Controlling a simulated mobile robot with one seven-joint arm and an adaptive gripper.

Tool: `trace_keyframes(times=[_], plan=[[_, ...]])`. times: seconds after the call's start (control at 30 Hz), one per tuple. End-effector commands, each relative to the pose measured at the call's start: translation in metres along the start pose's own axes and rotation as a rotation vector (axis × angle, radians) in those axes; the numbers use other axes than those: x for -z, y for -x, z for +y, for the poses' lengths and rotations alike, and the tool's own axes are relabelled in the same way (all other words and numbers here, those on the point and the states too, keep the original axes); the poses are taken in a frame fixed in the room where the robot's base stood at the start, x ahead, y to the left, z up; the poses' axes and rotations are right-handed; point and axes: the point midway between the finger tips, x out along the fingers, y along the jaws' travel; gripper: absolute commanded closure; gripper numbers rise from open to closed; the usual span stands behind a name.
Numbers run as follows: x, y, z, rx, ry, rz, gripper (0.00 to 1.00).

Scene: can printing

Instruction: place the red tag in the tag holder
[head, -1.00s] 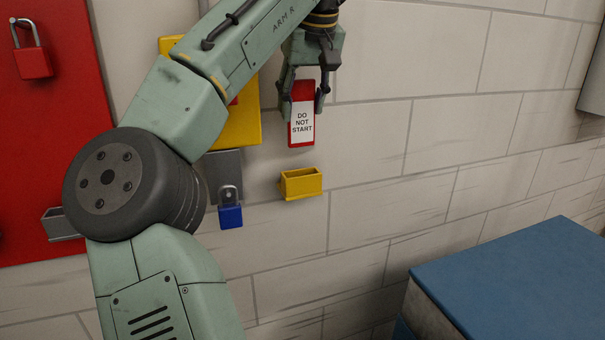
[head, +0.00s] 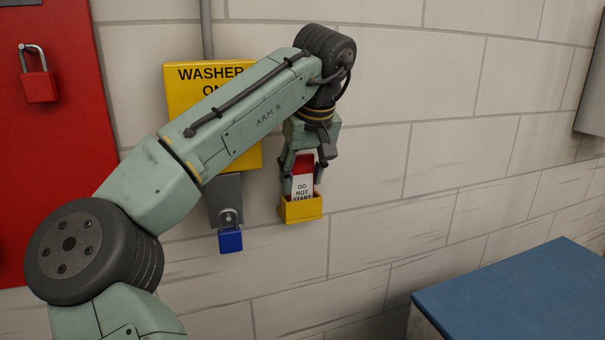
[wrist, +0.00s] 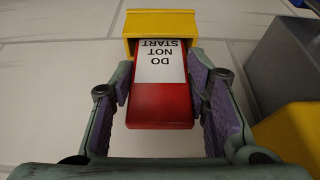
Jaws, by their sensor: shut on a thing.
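The red tag (head: 303,165) has a white label reading "DO NOT START". It stands upright with its lower end inside the yellow tag holder (head: 301,210) on the wall, and the holder's front wall hides that end. My gripper (head: 302,189) is shut on the tag's sides just above the holder. In the wrist view, the red tag (wrist: 160,103) lies between my fingers (wrist: 163,92), and its far end goes into the yellow holder (wrist: 160,22).
A yellow "WASHER" sign (head: 185,95) is left of the holder, partly behind my arm. A blue padlock (head: 230,240) hangs below it. A red board (head: 50,160) with a red padlock (head: 40,87) is far left. A blue-topped box (head: 520,290) is lower right.

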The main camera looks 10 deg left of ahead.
Motion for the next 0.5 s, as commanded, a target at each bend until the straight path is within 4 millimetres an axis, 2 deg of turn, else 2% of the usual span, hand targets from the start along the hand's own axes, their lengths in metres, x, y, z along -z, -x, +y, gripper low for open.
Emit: trace_keyframes(times=[0.03,0.07,0.33,0.5], plan=[[-0.0015,-0.0032,0.0004,-0.001,-0.001,-0.001,0.81],[-0.0008,-0.0015,0.0003,0.0,-0.001,-0.001,0.55],[-0.0006,-0.0012,0.0001,0.0,0.0,0.0,0.38],[-0.0005,-0.0011,0.0,0.0,0.0,0.0,0.37]])
